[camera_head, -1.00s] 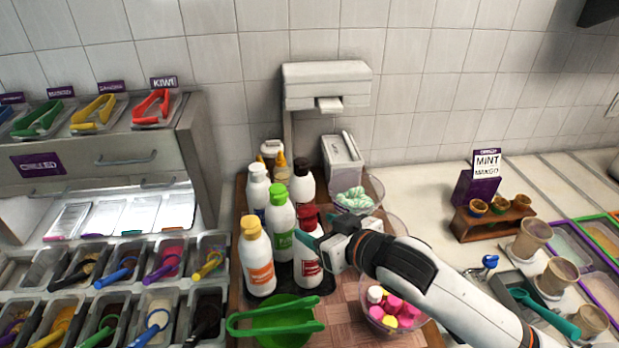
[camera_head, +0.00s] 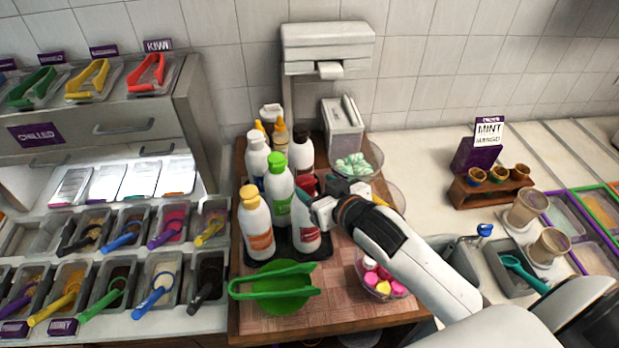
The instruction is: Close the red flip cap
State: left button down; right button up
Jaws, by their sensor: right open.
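The bottle with the red flip cap (camera_head: 308,184) stands upright at the right front of a bottle group on a dark tray. Its white body with a red label (camera_head: 306,236) shows below my gripper. My right gripper (camera_head: 308,200) is at the cap's height, in front of it and covering part of it. Its jaws are open with nothing seen between them. Whether it touches the cap, and how far the cap is open, I cannot tell. My left gripper is not in view.
Close by stand a green-capped bottle (camera_head: 279,197), an orange-capped bottle (camera_head: 256,226) and a black-capped bottle (camera_head: 301,155). A green bowl with tongs (camera_head: 283,290) lies in front. A bowl of colourful sweets (camera_head: 381,277) is under my right arm. A bowl of mint pieces (camera_head: 357,168) is behind.

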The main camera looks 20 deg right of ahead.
aim_at(311, 185)
jog(key=shift+p+x, duration=0.5)
jog(key=shift+x, duration=1.6)
jog(key=c, duration=1)
jog(key=shift+s+f+b, duration=0.1)
jog(key=shift+f+b, duration=0.1)
jog(key=shift+b, duration=0.25)
jog(key=t+b, duration=0.1)
jog(key=b, duration=0.2)
jog(key=f+t+b, duration=0.1)
jog(key=t+b, duration=0.1)
jog(key=b, duration=0.2)
jog(key=s+f+t+b, duration=0.1)
jog(key=b, duration=0.2)
jog(key=shift+f+t+y, duration=0.1)
jog(key=shift+t+y, duration=0.2)
jog(key=shift+t, duration=0.1)
jog(key=shift+t+b, duration=0.4)
jog(key=shift+b, duration=0.75)
jog(key=shift+r, duration=0.2)
